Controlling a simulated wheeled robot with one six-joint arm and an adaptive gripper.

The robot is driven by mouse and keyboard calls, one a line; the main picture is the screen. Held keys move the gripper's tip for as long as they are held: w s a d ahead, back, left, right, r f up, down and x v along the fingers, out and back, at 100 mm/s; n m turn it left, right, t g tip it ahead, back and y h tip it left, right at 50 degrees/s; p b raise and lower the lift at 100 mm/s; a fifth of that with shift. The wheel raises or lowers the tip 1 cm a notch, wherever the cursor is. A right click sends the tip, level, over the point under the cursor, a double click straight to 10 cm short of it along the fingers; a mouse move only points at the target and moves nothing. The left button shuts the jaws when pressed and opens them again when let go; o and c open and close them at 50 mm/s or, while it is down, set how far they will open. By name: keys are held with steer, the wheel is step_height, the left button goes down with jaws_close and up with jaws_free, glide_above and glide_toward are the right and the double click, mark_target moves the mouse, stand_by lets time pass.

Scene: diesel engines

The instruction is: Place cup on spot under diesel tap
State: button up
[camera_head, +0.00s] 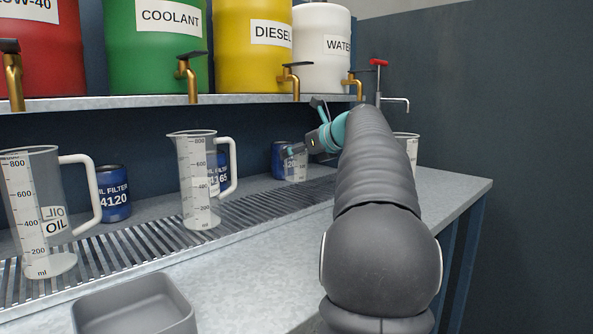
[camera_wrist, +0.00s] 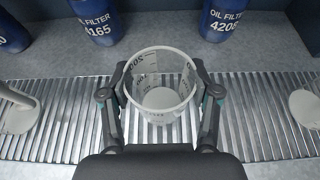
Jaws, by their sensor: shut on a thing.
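A clear measuring cup (camera_wrist: 160,98) with dark markings stands upright between the two fingers of my gripper (camera_wrist: 160,100) in the wrist view. The fingers are shut on its sides, and it looks empty. In the head view the cup (camera_head: 296,166) shows faintly beside my gripper (camera_head: 300,154), partly hidden by my arm. It is over the slatted drain grate (camera_wrist: 75,115); I cannot tell whether its base touches. The diesel tap (camera_head: 294,78) is brass with a dark handle, on the yellow DIESEL drum (camera_head: 250,65). In the head view it is above the cup.
A clear jug (camera_head: 200,185) with a white handle stands on the grate, and an OIL jug (camera_head: 40,215) stands at the left. Blue oil filters (camera_wrist: 95,20) (camera_wrist: 224,20) stand behind the cup. Another clear cup (camera_head: 411,150) is right of my arm. A grey tray (camera_head: 135,305) sits in front.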

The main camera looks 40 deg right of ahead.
mark_target(304, 164)
steer(key=shift+f+b, duration=0.6)
steer(key=shift+f, duration=1.4)
steer(key=shift+f, duration=0.15)
steer(key=o, duration=1.1)
steer(key=shift+o, duration=0.2)
steer(key=shift+s+r, duration=0.2)
steer(key=shift+r, duration=0.05)
steer(key=a+v, duration=0.1)
steer(key=v, duration=1)
steer(key=shift+s+d, duration=0.25)
steer(key=shift+d, duration=0.25)
